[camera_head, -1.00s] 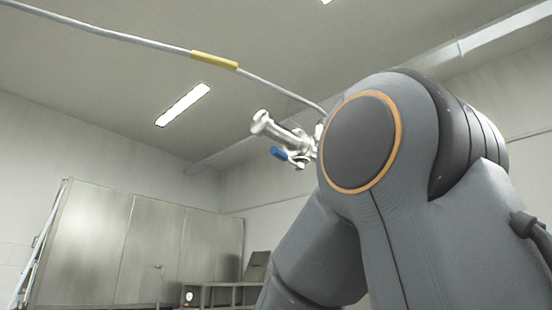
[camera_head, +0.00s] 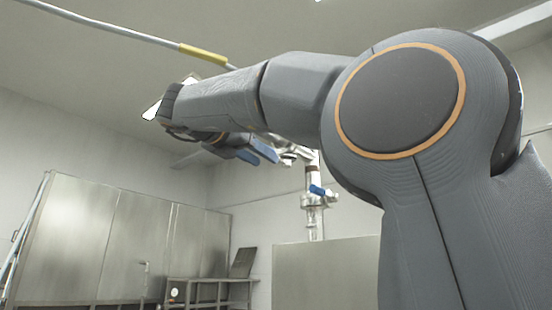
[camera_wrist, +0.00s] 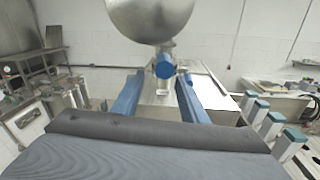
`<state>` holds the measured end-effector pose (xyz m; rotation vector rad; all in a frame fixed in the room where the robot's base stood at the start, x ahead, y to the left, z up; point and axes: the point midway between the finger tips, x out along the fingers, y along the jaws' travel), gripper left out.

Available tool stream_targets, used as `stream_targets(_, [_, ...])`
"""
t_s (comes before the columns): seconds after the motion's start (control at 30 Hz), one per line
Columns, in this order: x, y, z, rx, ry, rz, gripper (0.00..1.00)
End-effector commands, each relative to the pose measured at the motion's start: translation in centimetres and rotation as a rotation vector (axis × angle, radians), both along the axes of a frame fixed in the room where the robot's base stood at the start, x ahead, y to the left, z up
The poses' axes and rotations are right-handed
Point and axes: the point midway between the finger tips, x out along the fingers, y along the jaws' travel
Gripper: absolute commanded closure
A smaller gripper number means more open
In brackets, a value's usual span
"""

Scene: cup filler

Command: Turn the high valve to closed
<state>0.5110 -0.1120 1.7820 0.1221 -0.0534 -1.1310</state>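A blue valve handle (camera_wrist: 164,65) shows nearly end-on in the wrist view, just below a large round steel part (camera_wrist: 150,15). My gripper (camera_wrist: 159,80) is open, with one blue finger on each side of the handle's line. I cannot tell whether either finger touches it. In the head view my gripper (camera_head: 262,149) is raised at the end of the outstretched arm and covers most of the upper pipework. A steel fitting (camera_head: 290,158) shows just to its right. Another blue handle (camera_head: 317,190) sits on the vertical steel pipe lower down, apart from the gripper.
A hose (camera_head: 110,31) with a yellow sleeve (camera_head: 203,54) runs overhead close above my arm. Steel cabinets (camera_head: 130,240) stand at the left. A steel panel (camera_head: 325,275) stands below the pipe. The wrist view shows several blue-green-topped posts (camera_wrist: 257,107) at the right.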

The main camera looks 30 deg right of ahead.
Motion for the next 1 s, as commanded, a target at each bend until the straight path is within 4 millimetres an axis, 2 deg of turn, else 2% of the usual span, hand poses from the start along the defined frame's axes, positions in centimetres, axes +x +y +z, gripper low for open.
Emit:
stream_targets(0.03, [-0.5,0.3,1.4,0.005,-0.033,0.005,0.61])
stream_targets(0.2, [-0.9,0.0,2.9,0.017,-0.076,0.003,0.61])
stream_targets(0.7, [1.8,-5.9,2.9,0.014,-0.073,0.003,0.61])
stream_targets(1.0, [2.3,-6.6,2.7,0.014,-0.073,0.005,0.61])
